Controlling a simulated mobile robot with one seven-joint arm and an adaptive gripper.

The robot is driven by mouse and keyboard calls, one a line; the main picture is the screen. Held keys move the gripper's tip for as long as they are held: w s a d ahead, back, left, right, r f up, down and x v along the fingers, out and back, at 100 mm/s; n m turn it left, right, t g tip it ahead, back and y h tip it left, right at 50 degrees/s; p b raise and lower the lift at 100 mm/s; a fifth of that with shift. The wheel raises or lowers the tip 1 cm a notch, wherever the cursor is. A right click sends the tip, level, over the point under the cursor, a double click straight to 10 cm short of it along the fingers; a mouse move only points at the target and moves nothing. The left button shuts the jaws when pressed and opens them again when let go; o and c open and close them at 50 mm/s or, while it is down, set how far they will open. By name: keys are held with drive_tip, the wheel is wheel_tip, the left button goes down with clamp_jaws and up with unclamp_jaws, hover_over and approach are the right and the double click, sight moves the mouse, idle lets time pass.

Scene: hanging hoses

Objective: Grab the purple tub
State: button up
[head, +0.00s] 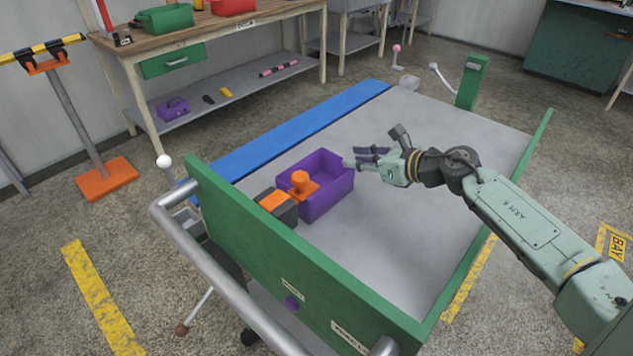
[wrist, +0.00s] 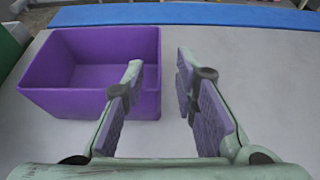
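The purple tub (head: 333,196) is an open box standing upright on the grey cart top, and its inside looks empty in the wrist view (wrist: 90,103). My gripper (head: 352,156) is at the tub's right end in the head view. In the wrist view my gripper (wrist: 158,65) has its two fingers spread wide with nothing held between them. The left finger overlaps the tub's right part, and the right finger is over grey surface. The tub's right wall shows between them. I cannot tell whether the left finger touches the tub or reaches inside it.
An orange knob-like piece (head: 300,184) is at the tub's near left edge, beside a dark box with an orange top (head: 276,206). The cart's green end wall (head: 275,258) stands close by. A blue strip (head: 290,135) lies along the far side. Grey surface (head: 400,240) right of the tub is clear.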

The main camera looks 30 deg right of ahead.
sight(339, 157)
drive_tip(key=p+x, duration=0.2)
drive_tip(key=x, duration=0.4)
drive_tip(key=shift+w+a, duration=0.1)
drive_tip(key=shift+w, duration=0.15)
drive_tip(key=shift+c, duration=0.2)
clamp_jaws()
